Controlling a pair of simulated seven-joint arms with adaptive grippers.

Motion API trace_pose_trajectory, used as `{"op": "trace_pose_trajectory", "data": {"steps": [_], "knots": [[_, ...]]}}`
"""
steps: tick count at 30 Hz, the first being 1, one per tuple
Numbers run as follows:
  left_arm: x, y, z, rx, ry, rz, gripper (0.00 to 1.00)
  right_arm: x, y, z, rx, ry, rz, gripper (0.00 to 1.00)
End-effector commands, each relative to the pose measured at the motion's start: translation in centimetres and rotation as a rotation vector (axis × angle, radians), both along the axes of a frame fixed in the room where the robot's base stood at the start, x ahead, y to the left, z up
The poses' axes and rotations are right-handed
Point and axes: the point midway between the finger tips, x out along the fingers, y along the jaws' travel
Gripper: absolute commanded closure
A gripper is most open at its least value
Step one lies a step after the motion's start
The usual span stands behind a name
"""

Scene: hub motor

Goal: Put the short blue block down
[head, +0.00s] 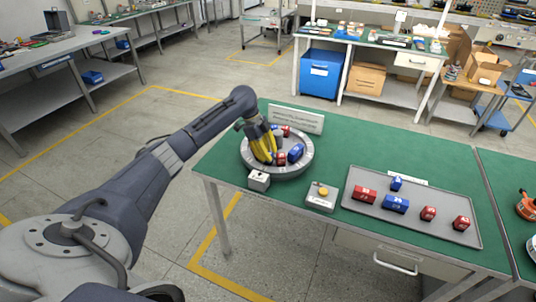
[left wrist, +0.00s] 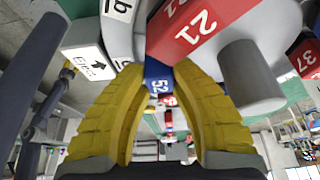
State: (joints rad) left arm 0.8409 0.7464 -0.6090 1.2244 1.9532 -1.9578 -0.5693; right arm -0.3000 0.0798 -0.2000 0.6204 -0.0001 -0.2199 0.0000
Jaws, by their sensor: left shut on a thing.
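My left gripper (head: 266,158) reaches down into the round grey ring (head: 309,162) on the green table. In the left wrist view its yellow fingers (left wrist: 163,85) are closed on a short blue block (left wrist: 157,76) marked 52. In the head view the fingers largely hide what they hold. In the ring, a red block (head: 281,159) and a blue block (head: 296,152) are right of the fingers, and another red block (head: 286,131) is behind. A large red block marked 21 (left wrist: 203,24) and a grey cylinder (left wrist: 245,72) are close to the fingers in the wrist view.
A grey tray (head: 355,209) at right holds several red and blue blocks. A small white box (head: 259,181) and a box with a yellow button (head: 322,197) stand in front of the ring. A sign (head: 296,118) stands behind it.

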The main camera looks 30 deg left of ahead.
Motion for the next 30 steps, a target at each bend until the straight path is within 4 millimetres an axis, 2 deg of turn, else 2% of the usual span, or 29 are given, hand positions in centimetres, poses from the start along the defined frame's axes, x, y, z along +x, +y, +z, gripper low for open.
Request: {"op": "trace_pose_trajectory", "data": {"steps": [3,4,9,20,30], "knots": [[0.0,0.0,-0.2,0.000,0.000,0.000,1.00,0.0,0.0,0.0,0.000,0.000,0.000,0.56],[0.0,0.0,-0.3,0.000,0.001,0.000,0.74,0.0,0.0,0.0,0.000,0.000,0.000,0.56],[0.0,0.0,-0.2,0.000,0.000,0.000,0.56,0.0,0.0,0.0,0.000,0.000,0.000,0.56],[0.0,0.2,0.4,0.000,-0.001,0.002,0.56,0.0,0.0,0.0,0.000,0.000,0.000,0.56],[-0.3,2.3,5.5,0.002,-0.004,0.001,0.56,0.0,0.0,0.0,0.000,0.000,0.000,0.56]]}}
